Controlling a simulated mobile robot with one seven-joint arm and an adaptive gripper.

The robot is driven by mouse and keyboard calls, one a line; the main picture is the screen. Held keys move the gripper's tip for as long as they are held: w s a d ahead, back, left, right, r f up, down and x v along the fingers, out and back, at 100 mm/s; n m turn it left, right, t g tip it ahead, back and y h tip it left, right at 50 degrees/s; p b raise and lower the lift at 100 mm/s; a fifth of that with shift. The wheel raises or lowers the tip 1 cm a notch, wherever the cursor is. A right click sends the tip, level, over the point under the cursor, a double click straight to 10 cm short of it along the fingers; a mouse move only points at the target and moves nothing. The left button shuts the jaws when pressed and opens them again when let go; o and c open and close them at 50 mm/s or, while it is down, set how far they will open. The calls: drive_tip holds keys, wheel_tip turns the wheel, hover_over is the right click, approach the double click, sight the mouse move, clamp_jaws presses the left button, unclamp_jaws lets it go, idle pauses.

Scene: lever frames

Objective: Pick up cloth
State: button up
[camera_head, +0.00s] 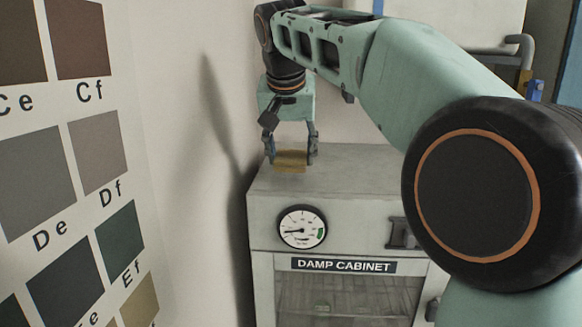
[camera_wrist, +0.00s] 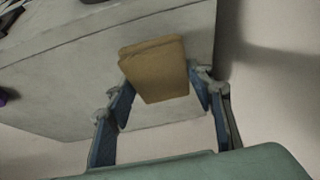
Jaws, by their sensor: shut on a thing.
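The cloth (camera_head: 291,160) is a folded tan-yellow piece at the left end of the damp cabinet's top. My gripper (camera_head: 291,155) points down at it, with one finger on each side. In the wrist view the cloth (camera_wrist: 156,70) sits between the blue-padded fingertips of my gripper (camera_wrist: 165,88), which are shut on its sides. I cannot tell whether the cloth still touches the cabinet top or is just above it.
The grey damp cabinet (camera_head: 350,185) has a round gauge (camera_head: 302,228) and a glass front. A wall stands close on the left, with a colour chart (camera_head: 75,170) nearer. A white box-like unit (camera_head: 470,22) is behind at right. The cabinet top right of my gripper looks clear.

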drive_tip(key=s+r, duration=0.2)
drive_tip(key=s+d+r, duration=0.1)
drive_tip(key=s+r, duration=0.1)
drive_tip(key=r, duration=0.1)
drive_tip(key=shift+d, duration=0.1)
drive_tip(key=s+d+r+b, duration=0.2)
drive_tip(key=s+r, duration=0.2)
drive_tip(key=s, duration=0.5)
drive_tip(key=shift+s+d+r, duration=0.15)
drive_tip(key=shift+d+r, duration=0.1)
drive_tip(key=shift+d, duration=0.1)
